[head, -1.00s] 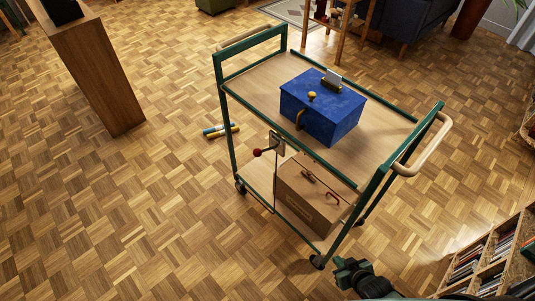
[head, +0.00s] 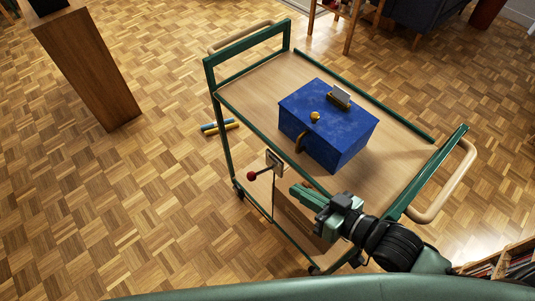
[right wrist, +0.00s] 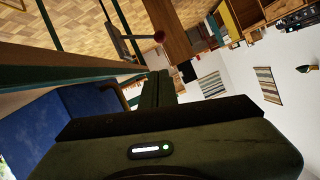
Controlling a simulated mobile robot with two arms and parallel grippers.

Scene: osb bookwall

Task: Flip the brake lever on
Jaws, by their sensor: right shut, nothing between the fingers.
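The brake lever (head: 263,173) is a thin rod with a dark red ball knob at its left end. It comes out of a small pale plate (head: 274,161) on the near side of the green-framed cart (head: 232,130). The lever's red knob also shows in the right wrist view (right wrist: 159,36), beyond the fingertips. My right gripper (head: 297,193) is shut and empty, in front of the cart's near side, to the right of the lever and apart from it. Its closed fingers also show in the right wrist view (right wrist: 158,82). My left gripper is not in view.
A blue box (head: 328,125) with a brass knob and handle stands on the cart's top shelf.

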